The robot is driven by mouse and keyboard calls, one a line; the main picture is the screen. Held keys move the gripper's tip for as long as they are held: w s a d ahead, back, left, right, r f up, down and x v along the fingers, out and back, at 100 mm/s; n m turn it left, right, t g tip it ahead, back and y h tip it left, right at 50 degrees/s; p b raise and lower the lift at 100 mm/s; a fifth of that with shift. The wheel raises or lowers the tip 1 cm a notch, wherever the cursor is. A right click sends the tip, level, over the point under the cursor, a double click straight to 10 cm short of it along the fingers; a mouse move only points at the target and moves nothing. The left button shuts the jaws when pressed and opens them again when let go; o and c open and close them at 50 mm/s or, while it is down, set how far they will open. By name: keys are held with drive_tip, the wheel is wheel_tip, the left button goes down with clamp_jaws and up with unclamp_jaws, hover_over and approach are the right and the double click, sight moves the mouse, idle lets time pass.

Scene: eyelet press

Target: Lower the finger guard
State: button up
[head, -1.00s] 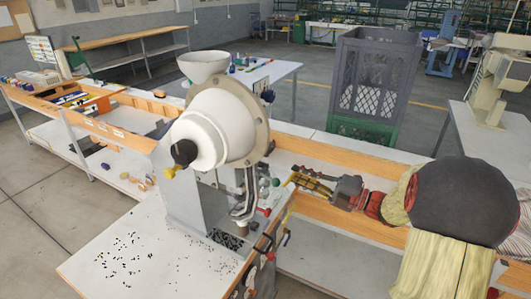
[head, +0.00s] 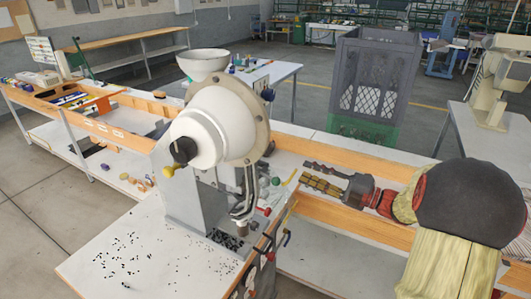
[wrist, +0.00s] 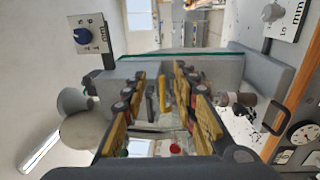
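The eyelet press, with a rounded cream housing (head: 208,130) and a bowl on top (head: 203,62), stands at the bench corner. A thin yellow bar (head: 290,177) shows just right of its working end; it may be part of the finger guard, but I cannot tell. In the wrist view a yellow bar (wrist: 165,92) lies between my finger pads, without clear contact. My gripper (head: 305,172) is open, with yellow-padded fingers apart, right of the press. It also shows open in the wrist view (wrist: 158,95). The guard's full outline and position are unclear.
Near the press are a red knob (head: 263,211), a green knob (head: 276,181) and a yellow-tipped lever (head: 170,172). Small dark pieces (head: 125,250) lie scattered on the white bench top. A grey crate (head: 372,85) stands behind my arm.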

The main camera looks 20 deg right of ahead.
drive_tip(key=d, duration=0.2)
drive_tip(key=s+d, duration=0.1)
drive_tip(key=shift+s+d+b, duration=0.15)
drive_tip(key=shift+d+b, duration=0.2)
drive_tip(key=shift+d, duration=0.05)
idle(0.4)
